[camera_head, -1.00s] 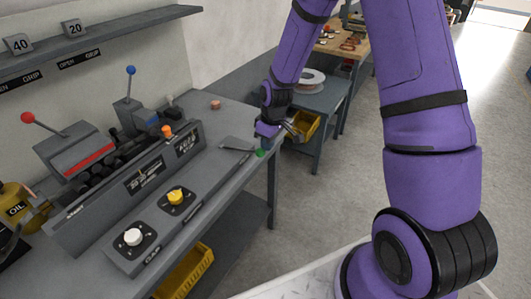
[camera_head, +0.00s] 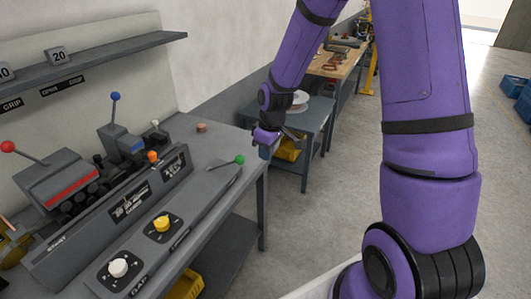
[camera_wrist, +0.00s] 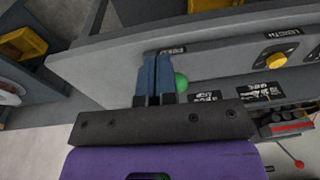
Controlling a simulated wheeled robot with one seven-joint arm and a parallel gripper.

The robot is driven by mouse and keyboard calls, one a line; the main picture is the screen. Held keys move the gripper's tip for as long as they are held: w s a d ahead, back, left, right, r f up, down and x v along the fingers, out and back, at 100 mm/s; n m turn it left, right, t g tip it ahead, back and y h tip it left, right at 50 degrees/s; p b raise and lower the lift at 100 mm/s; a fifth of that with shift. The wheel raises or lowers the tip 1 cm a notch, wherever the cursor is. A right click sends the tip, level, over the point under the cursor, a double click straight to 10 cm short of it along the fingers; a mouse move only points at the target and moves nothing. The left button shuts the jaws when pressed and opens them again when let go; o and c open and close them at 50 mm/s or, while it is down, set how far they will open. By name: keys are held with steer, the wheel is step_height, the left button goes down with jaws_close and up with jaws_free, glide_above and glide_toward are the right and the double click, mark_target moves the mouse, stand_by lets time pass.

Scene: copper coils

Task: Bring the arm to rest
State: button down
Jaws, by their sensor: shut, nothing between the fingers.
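My arm is purple with black joints and reaches forward over the floor on the right side of the head view. My gripper (camera_head: 275,150) is just off the right end of the grey machine bench. In the wrist view its two blue-grey fingers (camera_wrist: 155,78) are together and hold nothing. A green ball knob (camera_wrist: 181,84) shows right beside the fingers in that view. In the head view the green knob (camera_head: 240,159) tops a lever at the bench's right end, left of the gripper and apart from it.
The machine bench (camera_head: 215,205) carries a yellow knob (camera_head: 163,224), a white knob (camera_head: 118,267), and red (camera_head: 8,146) and blue (camera_head: 115,96) ball levers. A low grey table (camera_head: 310,112) with a spool stands behind the gripper. Blue crates (camera_head: 513,86) stand far right. The floor between is open.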

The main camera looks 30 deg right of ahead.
stand_by(0.5)
steer(key=s+r+m+t+h, duration=0.15)
steer(key=s+r, duration=0.35)
steer(key=r, duration=0.5)
steer(key=s+r+m+t, duration=0.15)
steer(key=s+r, duration=0.35)
steer(key=r, duration=0.5)
steer(key=s+r+m+t, duration=0.1)
steer(key=s+r+m, duration=0.3)
steer(key=s, duration=1.2)
step_height(320, 180, up, 4)
steer(key=shift+d+f, duration=0.1)
steer(key=shift+d, duration=0.2)
steer(key=shift+w, duration=0.15)
